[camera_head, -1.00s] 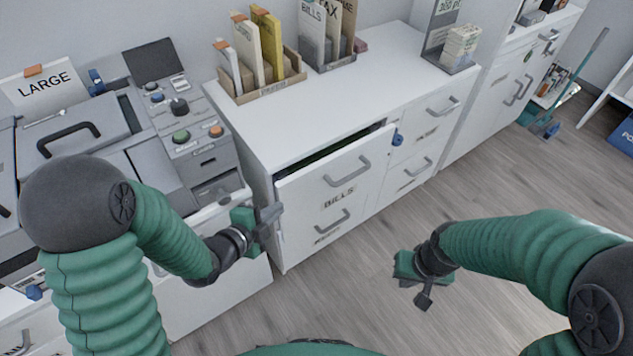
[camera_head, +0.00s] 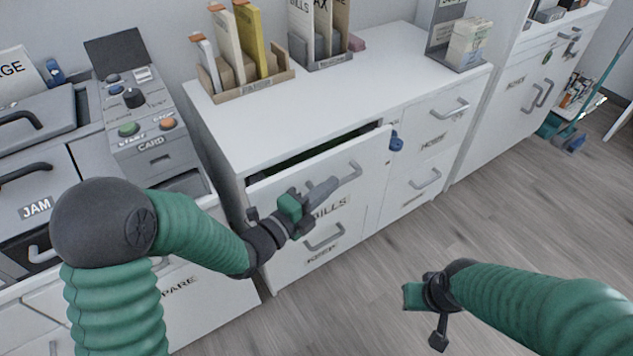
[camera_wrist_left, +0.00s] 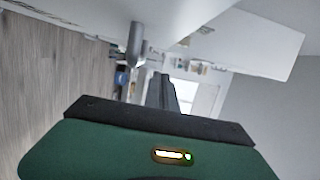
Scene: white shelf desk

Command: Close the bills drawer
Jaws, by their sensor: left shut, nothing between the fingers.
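The bills drawer (camera_head: 372,152) is a white top drawer in the white cabinet, labelled BILLS. It stands partly open, with a dark gap along its top edge. Its grey bar handle (camera_head: 350,173) is on the front. My left gripper (camera_head: 325,188) is shut and empty, in front of the drawer face beside the handle, covering part of the label. I cannot tell whether it touches. In the left wrist view its fingers (camera_wrist_left: 165,92) point towards a grey bar (camera_wrist_left: 135,45). My right gripper (camera_head: 425,305) hangs over the floor at the lower right; its jaw state is unclear.
A KEEP drawer (camera_head: 288,262) lies below. A blue knob (camera_head: 396,141) is at the cabinet's right part. A grey machine (camera_head: 150,130) stands at the left. File holders (camera_head: 250,87) stand on the cabinet top. The wooden floor (camera_head: 500,215) in front is clear.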

